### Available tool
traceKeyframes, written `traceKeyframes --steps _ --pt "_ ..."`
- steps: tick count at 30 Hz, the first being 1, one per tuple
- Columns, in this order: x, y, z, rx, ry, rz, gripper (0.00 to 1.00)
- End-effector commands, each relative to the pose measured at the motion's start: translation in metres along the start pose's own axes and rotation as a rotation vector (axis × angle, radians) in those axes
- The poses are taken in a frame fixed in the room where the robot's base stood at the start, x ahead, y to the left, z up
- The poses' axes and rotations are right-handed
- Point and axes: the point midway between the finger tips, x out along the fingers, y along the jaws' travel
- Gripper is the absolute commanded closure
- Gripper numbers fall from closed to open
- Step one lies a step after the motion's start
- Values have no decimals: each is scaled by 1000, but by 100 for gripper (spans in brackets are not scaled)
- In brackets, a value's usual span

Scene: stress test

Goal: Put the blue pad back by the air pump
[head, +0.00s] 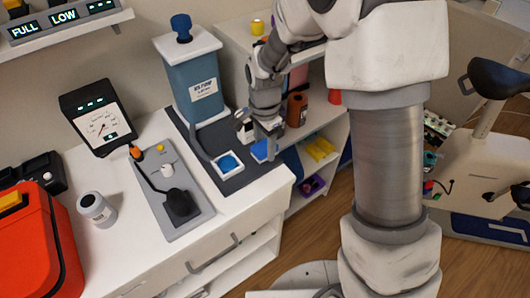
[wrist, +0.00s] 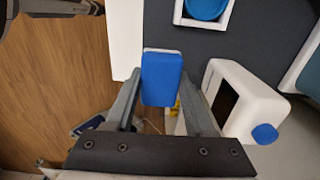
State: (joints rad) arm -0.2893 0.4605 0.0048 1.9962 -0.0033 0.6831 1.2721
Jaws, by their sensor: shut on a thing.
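My gripper (head: 265,134) is shut on the blue pad (wrist: 162,80). In the wrist view the pad is between the two fingers, with a pale edge along its top. In the head view the blue pad (head: 262,150) shows just below the fingers, over the right end of the dark mat. The air pump (head: 196,88), a tall blue-grey box with a white lid and blue knob, stands behind and left of my gripper. I cannot tell whether the pad touches the mat.
A white square holder (head: 215,168) with a round blue piece lies left of the pad. A small white container (head: 244,132) is close beside my gripper. The dark mat (head: 240,181) has bare room in front. The counter's right edge is close, with open shelves beyond.

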Motion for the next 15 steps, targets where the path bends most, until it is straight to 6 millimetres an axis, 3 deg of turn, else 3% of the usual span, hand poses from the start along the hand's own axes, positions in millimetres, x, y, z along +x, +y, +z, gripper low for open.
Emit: traceKeyframes --steps 6,15 --pt "32 1 0 1 -2 4 98" --pt "36 1 0 1 -1 2 98"
